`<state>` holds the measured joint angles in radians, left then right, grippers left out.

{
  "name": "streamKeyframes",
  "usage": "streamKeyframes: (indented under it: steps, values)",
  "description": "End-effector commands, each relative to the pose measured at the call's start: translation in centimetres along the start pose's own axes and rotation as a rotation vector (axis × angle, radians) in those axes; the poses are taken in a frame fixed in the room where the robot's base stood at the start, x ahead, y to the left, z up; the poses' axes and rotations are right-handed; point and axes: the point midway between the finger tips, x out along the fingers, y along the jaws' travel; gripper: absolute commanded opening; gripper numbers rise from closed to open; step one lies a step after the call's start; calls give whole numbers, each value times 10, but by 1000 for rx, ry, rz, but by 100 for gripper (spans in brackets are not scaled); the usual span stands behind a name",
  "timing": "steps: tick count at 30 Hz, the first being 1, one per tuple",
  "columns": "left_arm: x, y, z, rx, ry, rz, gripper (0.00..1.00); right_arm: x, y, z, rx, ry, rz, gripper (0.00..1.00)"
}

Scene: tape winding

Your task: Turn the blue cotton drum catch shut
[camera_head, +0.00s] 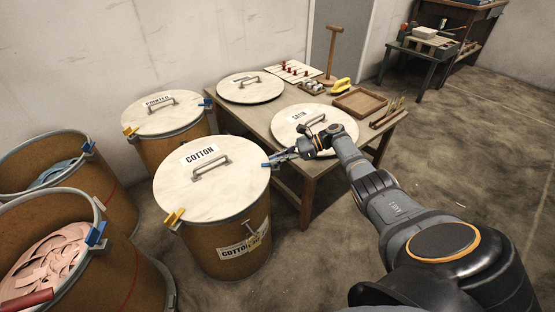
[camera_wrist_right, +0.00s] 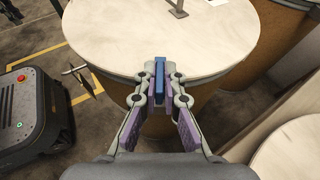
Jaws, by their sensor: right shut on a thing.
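The cotton drum (camera_head: 216,215) is brown and stands in the middle of the head view, with a pale round lid (camera_head: 200,195) labelled COTTON on top. The lid also fills the top of the right wrist view (camera_wrist_right: 150,35). The blue catch (camera_head: 267,164) is at the lid's right edge. My right gripper (camera_head: 277,160) reaches it from the right and is shut on it. In the right wrist view the catch (camera_wrist_right: 159,72) stands upright between the fingertips, at the lid's rim. A yellow catch (camera_head: 174,217) is on the lid's near left edge. My left gripper is not in view.
A drum with a lid labelled PRINTED (camera_head: 160,112) stands behind. Two open drums at left hold pink tape (camera_head: 50,262) and blue tape (camera_head: 58,172). A wooden table (camera_head: 296,163) with two loose lids, a tray (camera_head: 361,103) and small tools is close behind my right gripper.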

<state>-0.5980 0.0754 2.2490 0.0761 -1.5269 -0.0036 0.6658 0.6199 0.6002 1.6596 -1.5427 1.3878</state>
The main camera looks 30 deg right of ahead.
Motion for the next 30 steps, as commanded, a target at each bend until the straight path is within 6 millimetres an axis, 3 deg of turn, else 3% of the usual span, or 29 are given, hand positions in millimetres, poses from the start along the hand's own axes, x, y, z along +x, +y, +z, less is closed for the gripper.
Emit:
streamKeyframes:
  steps: [1, 6, 16, 30]
  values:
    - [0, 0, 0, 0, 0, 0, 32, 0, -1, 3, -5, -3, -3, 11]
    - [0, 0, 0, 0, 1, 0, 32, 0, -1, 2, -3, -2, -2, 30]
    - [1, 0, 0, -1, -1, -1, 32, -6, -1, 0, -1, 1, -2, 30]
    - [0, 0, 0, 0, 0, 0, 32, -105, -2, 1, -1, -1, -6, 30]
